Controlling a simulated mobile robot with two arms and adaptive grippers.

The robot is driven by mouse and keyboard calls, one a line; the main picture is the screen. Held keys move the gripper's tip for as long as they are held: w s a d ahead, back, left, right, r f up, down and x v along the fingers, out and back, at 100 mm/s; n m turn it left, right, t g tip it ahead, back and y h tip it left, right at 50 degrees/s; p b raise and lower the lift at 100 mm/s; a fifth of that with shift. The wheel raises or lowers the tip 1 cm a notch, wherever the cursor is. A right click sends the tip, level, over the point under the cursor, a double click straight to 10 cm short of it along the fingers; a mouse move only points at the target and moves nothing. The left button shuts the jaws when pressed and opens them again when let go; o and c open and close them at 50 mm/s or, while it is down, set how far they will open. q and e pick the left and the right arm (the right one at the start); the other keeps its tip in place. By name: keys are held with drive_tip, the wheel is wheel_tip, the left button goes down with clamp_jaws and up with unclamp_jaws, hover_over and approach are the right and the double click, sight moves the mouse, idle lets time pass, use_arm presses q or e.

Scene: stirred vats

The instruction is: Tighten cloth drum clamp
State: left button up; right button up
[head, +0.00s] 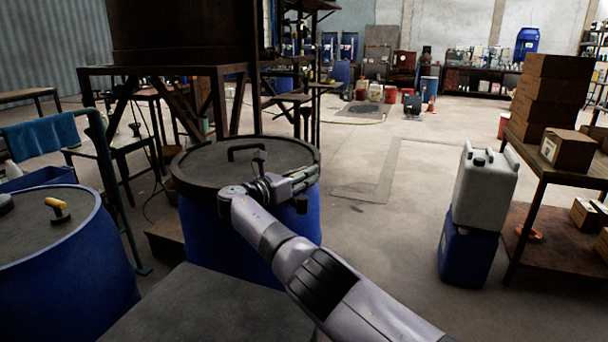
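A blue drum (196,230) with a dark lid (200,165) stands in the middle of the head view. A dark bar handle (245,147) and a small upright dark fitting (259,158) show on its lid. My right gripper (309,178) is over the lid's right front edge, close to the fitting; whether it touches anything is unclear, and its finger opening is too small to tell. A second blue drum (75,265) at the left has a yellow-ended fitting (58,209) on its lid. A blue cloth (40,137) hangs on a rail behind that drum. My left gripper is not in view.
A green rail post (117,200) stands between the drums. A dark metal frame (205,95) rises behind the middle drum. A white canister (484,188) sits on a blue one (467,252) at right, beside a bench (553,178) with boxes. Floor right of the middle drum is clear.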

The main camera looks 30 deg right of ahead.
drive_tip(key=shift+o, duration=1.4)
drive_tip(key=shift+r, duration=0.1)
drive_tip(key=shift+a, duration=0.1)
drive_tip(key=v, duration=1.2)
